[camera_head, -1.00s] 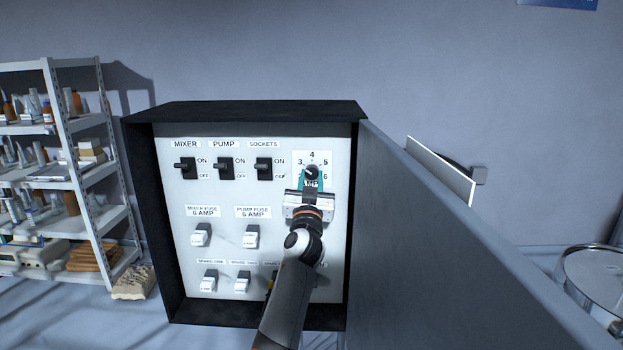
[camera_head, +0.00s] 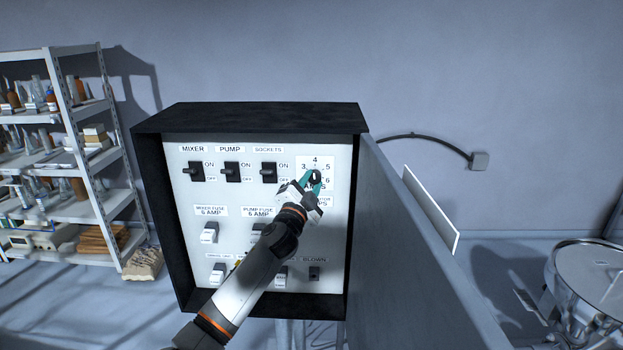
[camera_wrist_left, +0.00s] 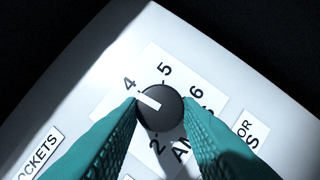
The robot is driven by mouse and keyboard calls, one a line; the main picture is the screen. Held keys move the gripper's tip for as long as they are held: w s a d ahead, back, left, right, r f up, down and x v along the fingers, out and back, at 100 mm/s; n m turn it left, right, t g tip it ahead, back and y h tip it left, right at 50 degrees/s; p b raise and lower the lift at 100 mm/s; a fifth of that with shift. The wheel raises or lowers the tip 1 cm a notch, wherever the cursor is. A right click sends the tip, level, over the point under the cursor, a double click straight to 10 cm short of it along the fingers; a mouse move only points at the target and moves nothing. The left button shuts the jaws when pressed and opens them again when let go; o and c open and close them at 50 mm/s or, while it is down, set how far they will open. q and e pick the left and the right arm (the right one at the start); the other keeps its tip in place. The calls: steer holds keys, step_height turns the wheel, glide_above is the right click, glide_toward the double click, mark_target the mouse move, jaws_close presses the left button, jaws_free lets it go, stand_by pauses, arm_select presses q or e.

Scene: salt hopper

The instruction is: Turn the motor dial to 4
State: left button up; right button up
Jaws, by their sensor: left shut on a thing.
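The motor dial (camera_head: 316,175) is a round black knob on a white numbered label at the upper right of the panel. In the left wrist view the dial (camera_wrist_left: 160,106) has a white pointer line aimed at the tick beside the 4. My left gripper (camera_head: 314,181) has teal fingers shut on the dial, one on each side. In the left wrist view the left gripper's fingers (camera_wrist_left: 160,118) flank the knob, and the left finger hides the 3. My right gripper is not in view.
The panel (camera_head: 180,235) sits in a black-framed box with switches (camera_head: 231,172) and white fuses (camera_head: 209,232) left of the dial. An open grey door (camera_head: 400,245) stands close on the right. A shelf (camera_head: 75,213) is at left, a metal vessel (camera_head: 590,285) at right.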

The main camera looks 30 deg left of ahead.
arm_select(q)
steer(key=shift+m, duration=0.8)
steer(key=o, duration=1)
steer(key=shift+s+f, duration=0.2)
steer(key=shift+s, duration=0.3)
steer(key=shift+r+b+v, duration=0.15)
steer(key=shift+b+v, duration=1.2)
steer(key=shift+v, duration=1.4)
steer(key=shift+r+b+v, duration=0.15)
steer(key=shift+b+v, duration=1.15)
steer(key=shift+v, duration=1.45)
steer(key=shift+f, duration=0.1)
